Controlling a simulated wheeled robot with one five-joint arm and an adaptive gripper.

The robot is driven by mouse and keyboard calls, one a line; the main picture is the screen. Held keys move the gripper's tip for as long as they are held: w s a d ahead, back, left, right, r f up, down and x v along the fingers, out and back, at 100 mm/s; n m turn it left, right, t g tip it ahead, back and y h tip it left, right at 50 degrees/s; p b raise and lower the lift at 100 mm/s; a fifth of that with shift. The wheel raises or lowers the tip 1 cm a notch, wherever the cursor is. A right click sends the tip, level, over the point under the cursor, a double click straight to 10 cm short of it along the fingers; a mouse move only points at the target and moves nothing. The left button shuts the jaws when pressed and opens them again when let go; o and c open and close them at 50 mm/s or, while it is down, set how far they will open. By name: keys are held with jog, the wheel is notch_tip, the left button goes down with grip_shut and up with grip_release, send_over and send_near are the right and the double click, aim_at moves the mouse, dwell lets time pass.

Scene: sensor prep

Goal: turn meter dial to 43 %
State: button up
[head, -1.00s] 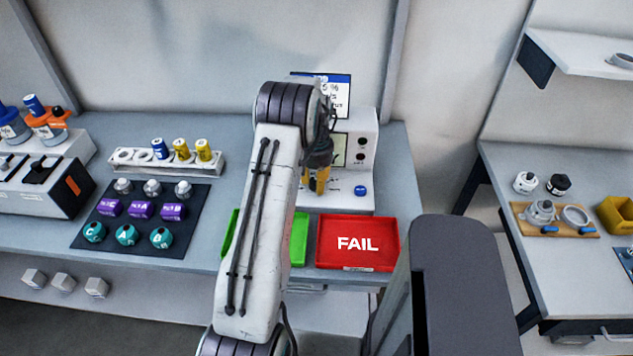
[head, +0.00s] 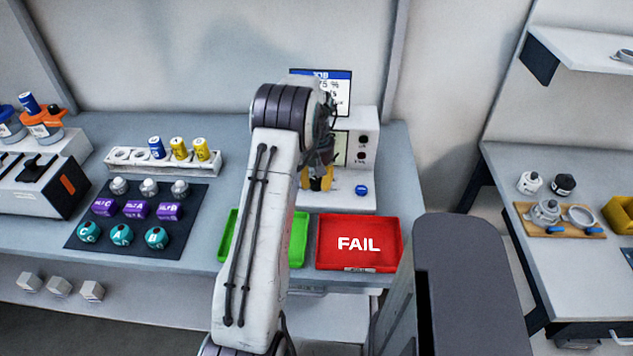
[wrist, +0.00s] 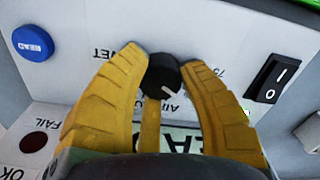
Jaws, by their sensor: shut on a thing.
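The meter (head: 366,145) is a white box at the back of the bench in the head view, partly hidden by my arm. In the wrist view its black round dial (wrist: 163,76) has a white pointer line slanting toward the lower right. My gripper (wrist: 162,60) has yellow fingers shut on the dial, one at each side. In the head view my gripper (head: 319,183) is at the meter's front, and the dial is hidden there. Printed marks show around the dial, including "WET", "AIR" and "75", partly covered by the fingers. I cannot read the set percentage.
A blue button (wrist: 32,42), a dark red FAIL lamp (wrist: 33,142) and a black rocker switch (wrist: 271,78) flank the dial. A red FAIL tray (head: 358,243) and a green tray (head: 299,238) lie in front of the meter. A sign (head: 337,92) stands behind, partly covered.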

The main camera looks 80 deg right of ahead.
aim_at(316, 180)
jog(key=shift+a+f, duration=0.1)
jog(key=shift+f, duration=0.05)
dwell(0.4)
jog(key=o, duration=1.2)
notch_tip(316, 180, up, 12)
jog(key=shift+r, duration=0.1)
dwell(0.6)
